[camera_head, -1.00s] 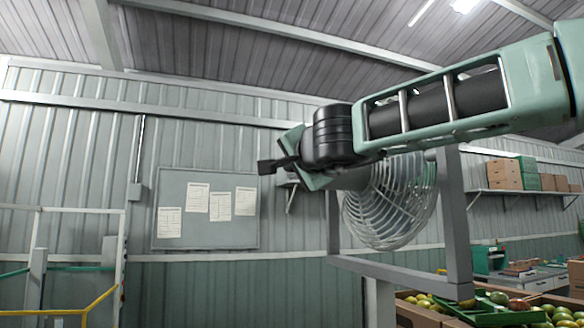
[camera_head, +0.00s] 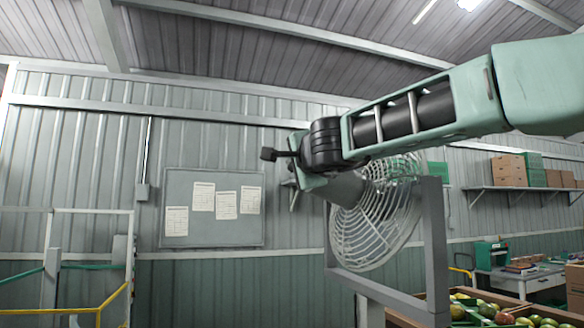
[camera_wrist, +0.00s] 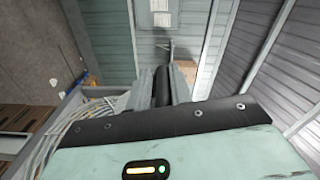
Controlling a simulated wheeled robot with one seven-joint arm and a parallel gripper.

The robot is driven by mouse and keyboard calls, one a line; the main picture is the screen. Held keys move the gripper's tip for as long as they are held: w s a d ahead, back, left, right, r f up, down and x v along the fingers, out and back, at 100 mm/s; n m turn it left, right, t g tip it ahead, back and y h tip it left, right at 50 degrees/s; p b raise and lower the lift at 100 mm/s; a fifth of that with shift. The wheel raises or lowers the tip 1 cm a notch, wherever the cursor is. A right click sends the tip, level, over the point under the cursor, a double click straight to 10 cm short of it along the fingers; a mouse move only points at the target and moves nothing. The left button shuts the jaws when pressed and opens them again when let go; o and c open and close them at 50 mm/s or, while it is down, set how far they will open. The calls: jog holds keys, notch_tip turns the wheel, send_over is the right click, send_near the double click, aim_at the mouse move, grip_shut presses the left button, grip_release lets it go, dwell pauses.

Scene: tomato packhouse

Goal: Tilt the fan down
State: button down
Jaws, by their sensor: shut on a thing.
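The fan (camera_head: 372,225) has a round pale wire cage in a grey upright frame (camera_head: 436,250). Its cage leans at a slant, with the upper part behind my arm. A grey conical housing (camera_head: 343,188) shows at the cage's left side. In the wrist view the cage wires (camera_wrist: 95,108) show at the left. My gripper (camera_wrist: 165,84) is shut, its two grey fingers on either side of a dark bar-like part of the fan.
A notice board (camera_head: 213,230) with several papers hangs on the wall behind. Crates of tomatoes (camera_head: 490,305) stand at lower right, below a shelf of boxes (camera_head: 508,168). A yellow rail (camera_head: 105,306) is at lower left.

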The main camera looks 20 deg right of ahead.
jog(key=shift+s+d+r+m+p, duration=0.1)
jog(key=shift+d+r+m+p, duration=0.15)
jog(key=shift+r, duration=0.45)
jog(key=shift+d+r+m+p, duration=0.15)
jog(key=shift+r+m+p, duration=0.2)
jog(key=shift+r, duration=0.35)
jog(key=c, duration=1.4)
grip_release()
jog(key=shift+d+f, duration=0.1)
jog(key=shift+f, duration=0.1)
